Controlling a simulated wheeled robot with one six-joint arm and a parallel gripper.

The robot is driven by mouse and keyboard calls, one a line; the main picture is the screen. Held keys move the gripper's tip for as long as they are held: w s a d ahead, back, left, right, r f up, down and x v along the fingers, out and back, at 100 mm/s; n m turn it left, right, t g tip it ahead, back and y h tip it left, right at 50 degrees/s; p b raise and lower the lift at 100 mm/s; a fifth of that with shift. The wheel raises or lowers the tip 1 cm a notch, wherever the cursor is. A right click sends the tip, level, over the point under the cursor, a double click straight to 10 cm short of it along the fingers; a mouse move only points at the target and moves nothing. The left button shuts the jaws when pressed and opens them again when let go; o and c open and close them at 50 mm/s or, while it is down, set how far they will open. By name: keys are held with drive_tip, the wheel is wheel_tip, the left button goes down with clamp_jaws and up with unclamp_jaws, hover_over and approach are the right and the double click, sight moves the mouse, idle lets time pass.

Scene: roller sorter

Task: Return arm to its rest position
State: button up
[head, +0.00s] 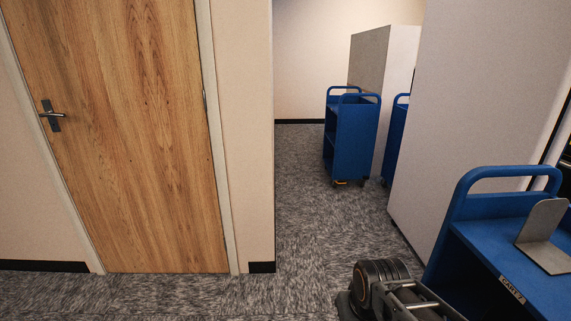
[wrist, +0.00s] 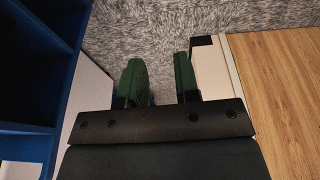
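My gripper (wrist: 160,82) shows in the wrist view with two green-padded fingers apart and only carpet visible between them. It is open and empty. In the head view, part of my arm shows at the bottom, just left of a blue cart; the fingertips are not visible there.
A blue cart (head: 468,228) with a metal bookend (head: 541,236) stands close at the right. Another blue cart (head: 352,137) stands farther back by a partition. A wooden door (head: 125,140) is shut at the left. Carpet (head: 305,200) is clear in the middle.

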drive_tip(key=w+p+v, duration=0.3)
drive_tip(key=p+v, duration=0.9)
drive_tip(key=v, duration=0.2)
drive_tip(key=w+r+p+v, duration=0.1)
drive_tip(key=w+p+v, duration=0.2)
drive_tip(key=p+v, duration=1)
drive_tip(key=shift+r+t, duration=0.4)
drive_tip(key=shift+r, duration=0.5)
drive_tip(key=shift+a, duration=0.1)
